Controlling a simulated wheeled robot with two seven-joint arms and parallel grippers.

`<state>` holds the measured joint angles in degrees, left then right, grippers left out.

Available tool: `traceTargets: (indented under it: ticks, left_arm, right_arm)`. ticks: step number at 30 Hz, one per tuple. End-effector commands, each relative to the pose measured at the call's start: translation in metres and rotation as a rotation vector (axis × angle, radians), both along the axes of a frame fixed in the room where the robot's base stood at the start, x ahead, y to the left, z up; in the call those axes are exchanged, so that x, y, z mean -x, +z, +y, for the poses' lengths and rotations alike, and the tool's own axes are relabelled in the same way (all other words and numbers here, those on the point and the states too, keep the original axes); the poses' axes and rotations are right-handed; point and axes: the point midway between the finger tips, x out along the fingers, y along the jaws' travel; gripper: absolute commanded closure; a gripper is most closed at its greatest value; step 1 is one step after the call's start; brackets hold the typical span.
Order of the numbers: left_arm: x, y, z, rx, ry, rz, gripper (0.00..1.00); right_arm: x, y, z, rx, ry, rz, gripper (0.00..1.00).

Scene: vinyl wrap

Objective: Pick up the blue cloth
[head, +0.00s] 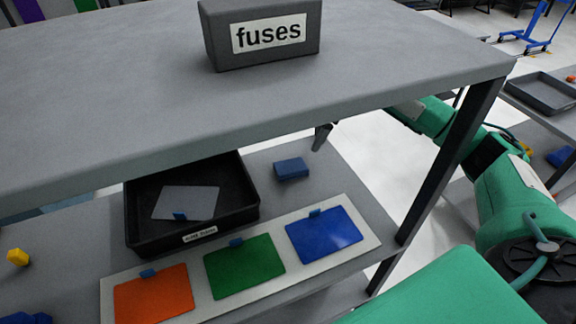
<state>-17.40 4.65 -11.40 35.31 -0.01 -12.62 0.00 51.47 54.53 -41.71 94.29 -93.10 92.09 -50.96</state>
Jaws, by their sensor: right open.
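A small folded dark blue item (291,168), which looks like the blue cloth, lies on the lower shelf to the right of the black tray. My right arm reaches in from the right, past the table leg. The visible part of my right gripper (322,137) is a dark tip just under the upper shelf's edge, above and to the right of the blue cloth and apart from it. The gripper is open and empty; most of it is hidden by the upper shelf. My left gripper is not in view.
The black tray (248,207) holds a grey sheet (186,203). A white board (215,309) bears orange (153,296), green (244,267) and blue (324,236) sheets. The upper shelf (120,90) with a fuses box (262,35) overhangs; its leg (450,160) stands at right.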

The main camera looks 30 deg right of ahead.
Motion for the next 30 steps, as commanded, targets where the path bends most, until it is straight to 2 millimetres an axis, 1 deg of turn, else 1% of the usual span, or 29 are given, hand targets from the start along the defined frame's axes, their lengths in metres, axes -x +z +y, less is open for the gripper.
traceTargets:
  ticks: [1,3,6,9,14,17,23,24,27,30]
  left_arm:
    - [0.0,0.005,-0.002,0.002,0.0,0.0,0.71]
    - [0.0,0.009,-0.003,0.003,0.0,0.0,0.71]
    - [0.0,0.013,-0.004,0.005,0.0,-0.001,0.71]
    - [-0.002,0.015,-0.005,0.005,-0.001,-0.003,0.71]
    - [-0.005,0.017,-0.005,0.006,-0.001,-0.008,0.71]
    - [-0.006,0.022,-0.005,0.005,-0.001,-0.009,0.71]
    - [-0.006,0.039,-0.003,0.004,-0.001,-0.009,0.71]
    - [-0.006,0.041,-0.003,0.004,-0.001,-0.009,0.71]
    - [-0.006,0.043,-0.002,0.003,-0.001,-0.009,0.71]
    - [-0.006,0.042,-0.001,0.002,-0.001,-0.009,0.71]
  right_arm:
    - [0.0,-0.009,0.005,-0.002,0.001,0.004,0.15]
    - [-0.001,-0.022,0.011,-0.003,0.0,0.006,0.15]
    - [-0.002,-0.039,0.018,-0.005,-0.001,0.004,0.15]
    - [-0.003,-0.05,0.022,-0.004,-0.002,0.002,0.15]
    - [-0.004,-0.059,0.025,-0.005,-0.002,0.001,0.15]
    - [-0.004,-0.063,0.028,-0.004,-0.003,0.003,0.15]
    - [-0.004,-0.086,0.041,-0.007,-0.003,0.006,0.15]
    - [-0.005,-0.092,0.043,-0.007,-0.003,0.006,0.15]
    - [-0.006,-0.103,0.047,-0.006,-0.004,0.003,0.15]
    - [-0.006,-0.106,0.047,-0.005,-0.004,0.001,0.15]
